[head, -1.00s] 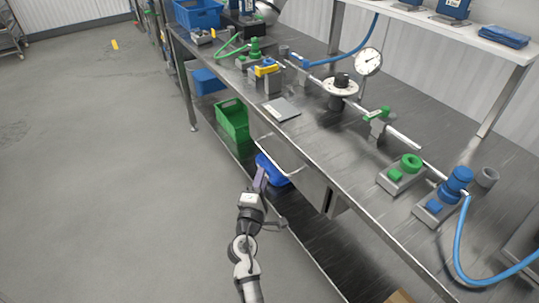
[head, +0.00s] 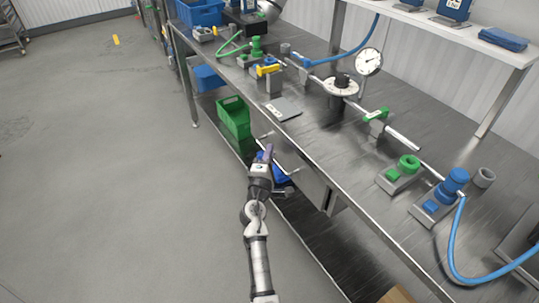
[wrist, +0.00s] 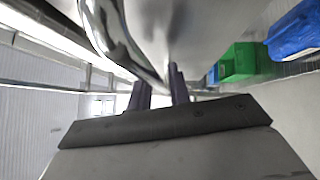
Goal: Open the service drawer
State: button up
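The service drawer (head: 312,182) is a grey metal box under the front edge of the workbench, and it looks closed. Its bar handle (head: 289,158) stands out from the front, partly hidden by my gripper. My gripper (head: 267,153) is at the handle's left part in the head view. In the wrist view, my gripper (wrist: 160,88) has two dark purple fingers with a gap between them. The shiny handle (wrist: 125,40) curves down close to the fingertips. I cannot tell whether it touches them or lies fully between them.
A green bin (head: 234,118) and a blue bin (head: 208,78) stand on the lower shelf, beyond the drawer. Another blue item is partly hidden behind my gripper. The bench top (head: 330,150) carries pipe fittings and a gauge (head: 369,62).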

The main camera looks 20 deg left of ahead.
grip_shut()
jog(key=shift+a, duration=0.1)
jog(key=s+a+b, duration=0.3)
jog(key=s+a, duration=0.6)
jog(key=s, duration=0.3)
jog(key=s+a+b, duration=0.3)
jog(key=s+a, duration=0.6)
jog(key=s, duration=0.3)
jog(key=shift+a+b, duration=0.35)
jog(key=shift+b, duration=0.05)
jog(key=shift+s, duration=0.1)
jog(key=shift+o, duration=1.6)
grip_release()
jog(key=shift+s, duration=0.1)
